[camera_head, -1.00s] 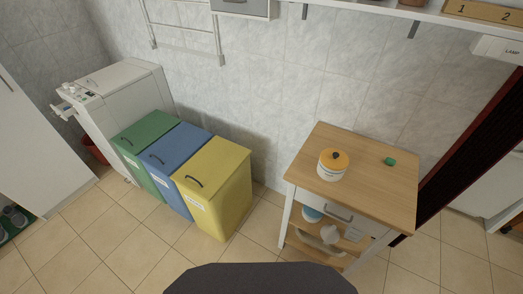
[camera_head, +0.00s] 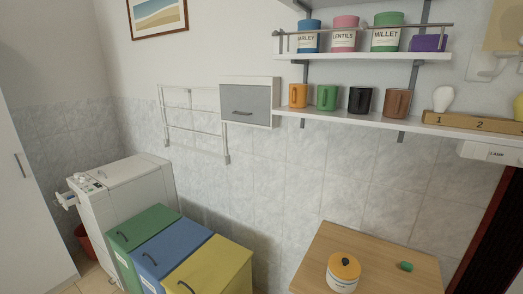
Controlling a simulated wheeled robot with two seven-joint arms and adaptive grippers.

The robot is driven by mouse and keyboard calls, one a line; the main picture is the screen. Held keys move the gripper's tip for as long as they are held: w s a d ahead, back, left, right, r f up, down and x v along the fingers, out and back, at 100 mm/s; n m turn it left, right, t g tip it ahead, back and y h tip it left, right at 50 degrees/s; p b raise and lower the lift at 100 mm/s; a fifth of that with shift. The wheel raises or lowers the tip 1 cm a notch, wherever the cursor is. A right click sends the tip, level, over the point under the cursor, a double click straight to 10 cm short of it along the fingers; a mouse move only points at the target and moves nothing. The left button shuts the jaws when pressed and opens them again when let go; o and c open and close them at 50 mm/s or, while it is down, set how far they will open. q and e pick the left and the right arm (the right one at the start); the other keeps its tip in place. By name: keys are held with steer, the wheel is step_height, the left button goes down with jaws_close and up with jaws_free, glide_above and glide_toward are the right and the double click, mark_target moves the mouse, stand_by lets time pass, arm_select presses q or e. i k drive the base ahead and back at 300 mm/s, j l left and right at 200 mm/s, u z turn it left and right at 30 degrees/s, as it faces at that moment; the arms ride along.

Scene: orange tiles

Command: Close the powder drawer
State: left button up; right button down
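The white washing machine (camera_head: 128,205) stands at the left against the tiled wall. A small white drawer, the powder drawer (camera_head: 67,200), sticks out from the upper front of the machine, on its left side in the picture, so it looks pulled open. A control panel with a knob (camera_head: 86,182) is beside it. The inside of the drawer is too small to make out. Neither of my grippers is in view.
Green (camera_head: 143,231), blue (camera_head: 172,256) and yellow (camera_head: 212,269) bins stand right of the machine. A wooden table (camera_head: 385,262) holds a jar (camera_head: 343,274). A tall white cabinet (camera_head: 28,215) is at the left. Shelves (camera_head: 365,57) with mugs hang above.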

mark_target(62, 198)
steer(key=u, duration=1.6)
